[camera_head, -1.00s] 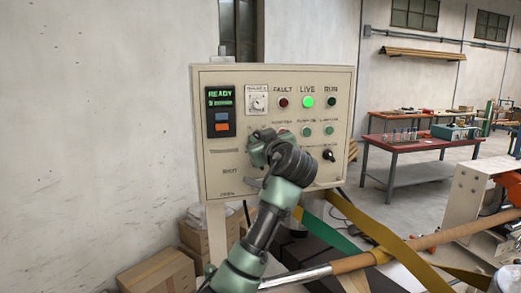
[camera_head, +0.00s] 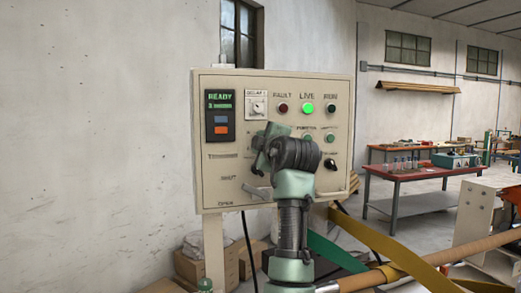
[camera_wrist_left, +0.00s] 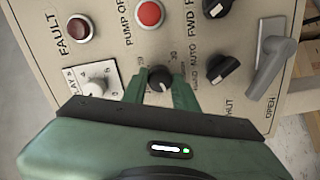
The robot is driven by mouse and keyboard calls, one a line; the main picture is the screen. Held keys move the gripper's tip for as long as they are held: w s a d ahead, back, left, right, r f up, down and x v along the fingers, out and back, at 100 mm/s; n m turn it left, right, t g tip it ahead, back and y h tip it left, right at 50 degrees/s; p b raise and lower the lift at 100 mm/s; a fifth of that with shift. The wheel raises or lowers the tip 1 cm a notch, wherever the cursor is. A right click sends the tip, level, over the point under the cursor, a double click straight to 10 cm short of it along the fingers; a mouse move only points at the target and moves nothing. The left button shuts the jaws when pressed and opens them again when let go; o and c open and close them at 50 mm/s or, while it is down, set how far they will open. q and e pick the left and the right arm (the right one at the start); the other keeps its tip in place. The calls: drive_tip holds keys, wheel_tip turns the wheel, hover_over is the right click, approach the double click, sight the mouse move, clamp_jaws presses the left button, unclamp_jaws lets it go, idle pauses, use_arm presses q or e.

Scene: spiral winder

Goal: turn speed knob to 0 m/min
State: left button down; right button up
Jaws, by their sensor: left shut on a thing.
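The grey control panel (camera_head: 225,175) stands ahead, with a lit READY display (camera_head: 220,99) whose second line is too small to read. My left gripper (camera_wrist_left: 159,86) is at the panel face, its two green fingers on either side of a small black round knob (camera_wrist_left: 160,76). It is shut on this knob, which has a printed dial scale around it. In the head view my left wrist and gripper (camera_head: 266,146) cover the knob. My right gripper is not in view.
Close to the held knob are a red button (camera_wrist_left: 149,14), a white dial (camera_wrist_left: 95,84), black selectors (camera_wrist_left: 223,68) and a grey lever (camera_wrist_left: 271,66). The green LIVE lamp (camera_head: 308,107) is lit. Yellow straps (camera_head: 400,255) and a long roller lie at lower right.

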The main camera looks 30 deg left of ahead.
use_arm(q)
drive_tip(key=n, duration=0.4)
drive_tip(key=shift+f+n, duration=0.1)
drive_tip(key=shift+n, duration=0.3)
idle(0.4)
drive_tip(key=c, duration=1.1)
unclamp_jaws()
drive_tip(key=shift+s, duration=0.1)
drive_tip(key=shift+b, duration=0.3)
drive_tip(key=b+v, duration=0.3)
drive_tip(key=v, duration=0.4)
drive_tip(key=shift+s+d, duration=0.25)
